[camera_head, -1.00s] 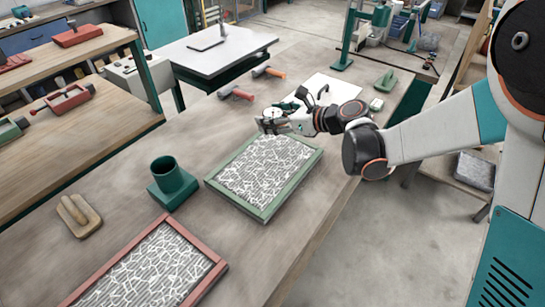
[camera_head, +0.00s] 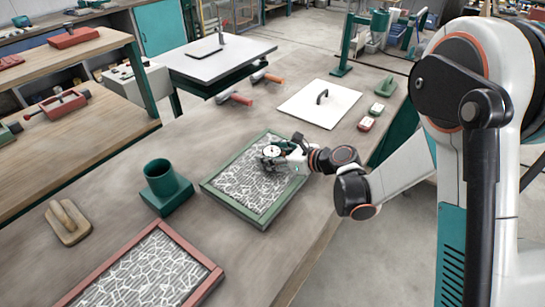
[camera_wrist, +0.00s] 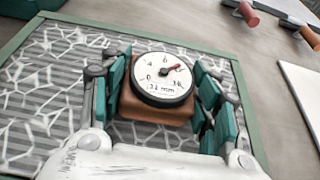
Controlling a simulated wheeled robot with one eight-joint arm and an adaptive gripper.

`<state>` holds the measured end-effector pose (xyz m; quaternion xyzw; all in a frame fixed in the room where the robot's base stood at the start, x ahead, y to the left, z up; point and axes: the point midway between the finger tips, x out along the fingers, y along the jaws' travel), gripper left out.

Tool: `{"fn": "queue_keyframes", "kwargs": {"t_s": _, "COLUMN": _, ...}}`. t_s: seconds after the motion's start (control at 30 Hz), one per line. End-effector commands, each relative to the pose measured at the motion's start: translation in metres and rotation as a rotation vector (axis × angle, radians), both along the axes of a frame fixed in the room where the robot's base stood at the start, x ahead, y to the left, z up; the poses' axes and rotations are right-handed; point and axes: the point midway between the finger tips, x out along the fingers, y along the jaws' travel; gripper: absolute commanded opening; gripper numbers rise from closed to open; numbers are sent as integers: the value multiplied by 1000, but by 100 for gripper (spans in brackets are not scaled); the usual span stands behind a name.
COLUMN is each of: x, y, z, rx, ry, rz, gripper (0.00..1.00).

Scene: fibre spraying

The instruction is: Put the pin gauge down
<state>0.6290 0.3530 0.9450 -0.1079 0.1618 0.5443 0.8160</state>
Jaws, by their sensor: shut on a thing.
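The pin gauge (camera_wrist: 162,80) has a round white dial with a red-tipped needle on a brown block. My gripper (camera_wrist: 160,100) is shut on it, with teal finger pads on both sides of the block. In the head view the gauge (camera_head: 272,151) and my gripper (camera_head: 274,160) are over the far right part of the green-framed panel (camera_head: 206,186), which carries a white fibre web. I cannot tell whether the gauge touches the panel. The gauge's underside is hidden.
A red-framed panel (camera_head: 208,284) lies nearer. A green cup on a square base (camera_head: 168,184) and a wooden float (camera_head: 70,224) stand to the left. A white board with a handle (camera_head: 318,105), two small blocks (camera_head: 367,124) and orange-handled tools (camera_head: 234,97) lie farther back.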

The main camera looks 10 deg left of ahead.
Motion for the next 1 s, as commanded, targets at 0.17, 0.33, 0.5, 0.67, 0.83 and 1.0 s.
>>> {"fn": "queue_keyframes", "kwargs": {"t_s": 0.17, "x": 0, "y": 0, "z": 1, "rx": 0, "ry": 0, "rz": 0, "gripper": 21}}
{"fn": "queue_keyframes", "kwargs": {"t_s": 0.33, "x": 0, "y": 0, "z": -1, "rx": 0, "ry": 0, "rz": 0, "gripper": 70}}
{"fn": "queue_keyframes", "kwargs": {"t_s": 0.5, "x": 0, "y": 0, "z": -1, "rx": 0, "ry": 0, "rz": 0, "gripper": 76}}
{"fn": "queue_keyframes", "kwargs": {"t_s": 0.67, "x": 0, "y": 0, "z": -1, "rx": 0, "ry": 0, "rz": 0, "gripper": 76}}
{"fn": "queue_keyframes", "kwargs": {"t_s": 0.83, "x": 0, "y": -1, "z": 4, "rx": 0, "ry": 0, "rz": -1, "gripper": 76}}
{"fn": "queue_keyframes", "kwargs": {"t_s": 1.0, "x": -10, "y": -26, "z": 15, "rx": -1, "ry": 0, "rz": -3, "gripper": 76}}
